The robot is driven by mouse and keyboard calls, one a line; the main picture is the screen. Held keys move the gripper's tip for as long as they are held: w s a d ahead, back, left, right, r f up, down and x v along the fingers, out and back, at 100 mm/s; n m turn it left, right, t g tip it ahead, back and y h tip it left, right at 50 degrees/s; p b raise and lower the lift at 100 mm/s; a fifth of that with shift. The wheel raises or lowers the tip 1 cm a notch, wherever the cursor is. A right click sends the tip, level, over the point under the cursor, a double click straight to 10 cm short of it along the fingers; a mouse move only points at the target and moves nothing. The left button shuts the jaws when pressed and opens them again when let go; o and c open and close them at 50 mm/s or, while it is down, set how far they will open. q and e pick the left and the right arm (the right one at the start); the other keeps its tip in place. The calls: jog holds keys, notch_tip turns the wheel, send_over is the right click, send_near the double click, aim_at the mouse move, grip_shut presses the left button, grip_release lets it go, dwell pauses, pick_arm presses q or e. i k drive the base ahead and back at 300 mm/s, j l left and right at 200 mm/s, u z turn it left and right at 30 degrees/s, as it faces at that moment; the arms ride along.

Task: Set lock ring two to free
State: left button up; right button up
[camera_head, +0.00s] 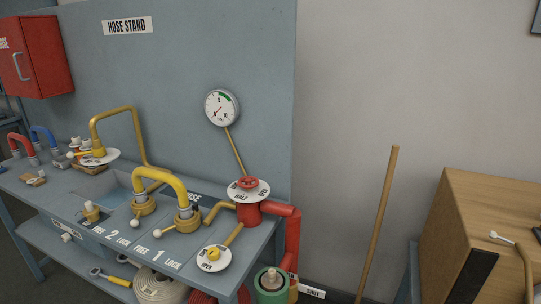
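Lock ring two (143,207) is a tan collar at the left foot of the thick yellow hose loop (160,174). Its short lever ends in a white knob (134,223) pointing down and slightly left, toward the bench front. The "2" label with FREE and LOCK (110,235) lies in front; I cannot tell exactly which word the lever marks. Lock ring one (187,222) sits at the loop's right foot, its lever knob (156,232) pointing left, near the "1" label (156,255). Neither of my grippers is in view.
A red valve (247,184) with a HALF/OPEN dial stands right of the rings, below a gauge (221,107). A yellow valve with an OPEN plate (213,258) is at the front. A loose tan fitting (91,211) stands to the left. A wooden crate (470,235) is at right.

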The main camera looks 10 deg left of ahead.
aim_at(134, 223)
jog(key=u, duration=1.3)
